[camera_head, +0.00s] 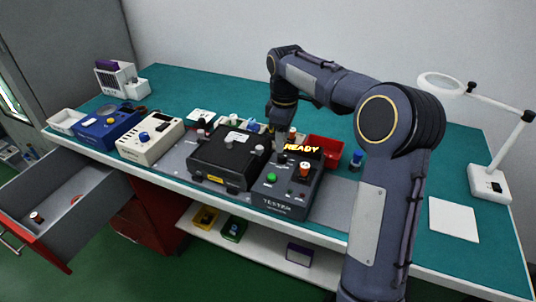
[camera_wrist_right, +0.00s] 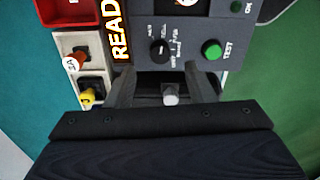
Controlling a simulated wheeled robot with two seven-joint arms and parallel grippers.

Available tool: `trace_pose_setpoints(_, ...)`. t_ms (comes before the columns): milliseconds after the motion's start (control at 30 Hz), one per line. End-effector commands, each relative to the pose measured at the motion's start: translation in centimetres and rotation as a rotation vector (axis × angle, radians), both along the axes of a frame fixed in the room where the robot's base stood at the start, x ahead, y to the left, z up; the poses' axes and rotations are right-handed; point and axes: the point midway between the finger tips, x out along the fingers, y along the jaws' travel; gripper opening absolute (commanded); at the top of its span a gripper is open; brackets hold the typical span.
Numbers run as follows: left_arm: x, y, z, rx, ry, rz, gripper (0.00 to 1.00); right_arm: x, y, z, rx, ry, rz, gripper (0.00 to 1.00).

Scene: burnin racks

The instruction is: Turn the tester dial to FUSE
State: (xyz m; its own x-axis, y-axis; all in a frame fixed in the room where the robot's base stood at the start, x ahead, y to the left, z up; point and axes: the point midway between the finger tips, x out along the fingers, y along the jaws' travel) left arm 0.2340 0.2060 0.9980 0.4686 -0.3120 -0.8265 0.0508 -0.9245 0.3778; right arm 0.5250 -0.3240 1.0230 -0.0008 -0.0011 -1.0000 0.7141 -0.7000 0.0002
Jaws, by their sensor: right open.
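The tester (camera_head: 285,195) is a dark box at the bench's front edge with a lit yellow READY display (camera_head: 301,148). Its black dial (camera_wrist_right: 159,49) shows in the wrist view, ringed by small white labels too blurred to read surely; which one it points to I cannot tell. A green TEST button (camera_wrist_right: 211,49) sits beside the dial. My right gripper (camera_wrist_right: 164,78) is open, its fingers over the tester's edge, apart from the dial. A small silver knob or lever (camera_wrist_right: 170,95) shows between the fingers. In the head view this gripper (camera_head: 279,138) is partly dark against the tester. My left gripper is out of view.
A black case (camera_head: 229,158) stands left of the tester. A red bin (camera_head: 323,150) stands behind it. A beige device (camera_head: 150,139) and a blue one (camera_head: 108,128) are farther left. A lamp (camera_head: 490,183) is at right. A drawer (camera_head: 60,200) hangs open at lower left.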

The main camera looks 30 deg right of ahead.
Motion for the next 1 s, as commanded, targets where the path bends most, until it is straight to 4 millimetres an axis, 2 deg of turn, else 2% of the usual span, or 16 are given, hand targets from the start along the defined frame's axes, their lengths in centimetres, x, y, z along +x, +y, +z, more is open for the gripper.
trace_pose_setpoints(100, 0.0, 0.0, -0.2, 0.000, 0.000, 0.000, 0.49, -0.1, 0.0, -2.2, 0.001, 0.004, 0.000, 0.49)
trace_pose_setpoints(300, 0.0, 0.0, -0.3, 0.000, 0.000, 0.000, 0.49, -0.1, 0.0, -4.8, 0.001, 0.002, -0.002, 0.49)
trace_pose_setpoints(433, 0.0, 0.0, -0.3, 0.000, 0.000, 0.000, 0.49, -0.1, 0.0, -5.6, 0.001, 0.001, -0.002, 0.49)
trace_pose_setpoints(700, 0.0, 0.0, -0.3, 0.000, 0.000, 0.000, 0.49, -0.1, 0.1, -5.7, 0.001, -0.001, -0.002, 0.49)
trace_pose_setpoints(1000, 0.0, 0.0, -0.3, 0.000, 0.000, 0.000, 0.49, 0.0, 0.1, -5.7, 0.001, -0.001, -0.002, 0.10)
